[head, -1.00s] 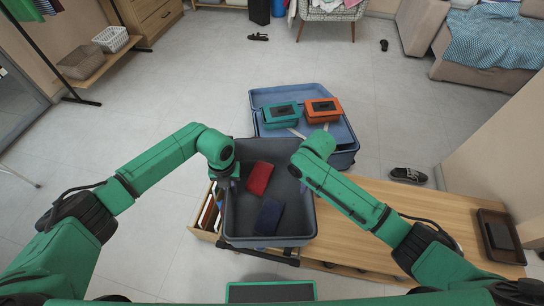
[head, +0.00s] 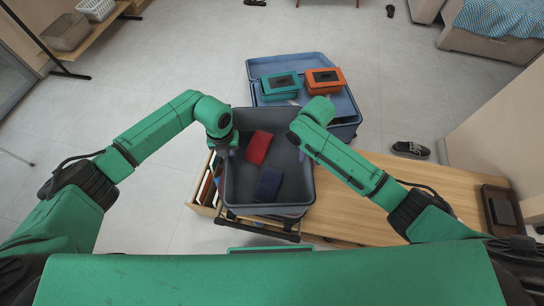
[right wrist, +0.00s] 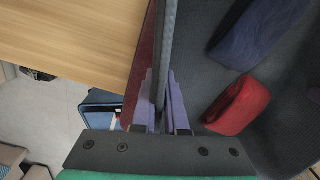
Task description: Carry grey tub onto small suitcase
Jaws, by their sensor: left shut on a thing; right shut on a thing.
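The grey tub (head: 232,197) is in the middle of the head view, over the left end of the wooden bench. A folded red cloth (head: 258,147) and a dark blue cloth (head: 269,184) lie in it. My left gripper (head: 231,152) is shut on the tub's left wall. My right gripper (right wrist: 160,105) is shut on the opposite wall, its purple fingers on both sides of the rim; my arm mostly hides it in the head view. An open blue suitcase (head: 350,108) lies just beyond the tub. I cannot tell how far the tub is raised.
A green box (head: 280,84) and an orange box (head: 325,80) occupy the suitcase. The wooden bench (head: 380,215) extends right, with an open drawer (head: 203,200) at its left end and a dark tray (head: 487,208) at its far right.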

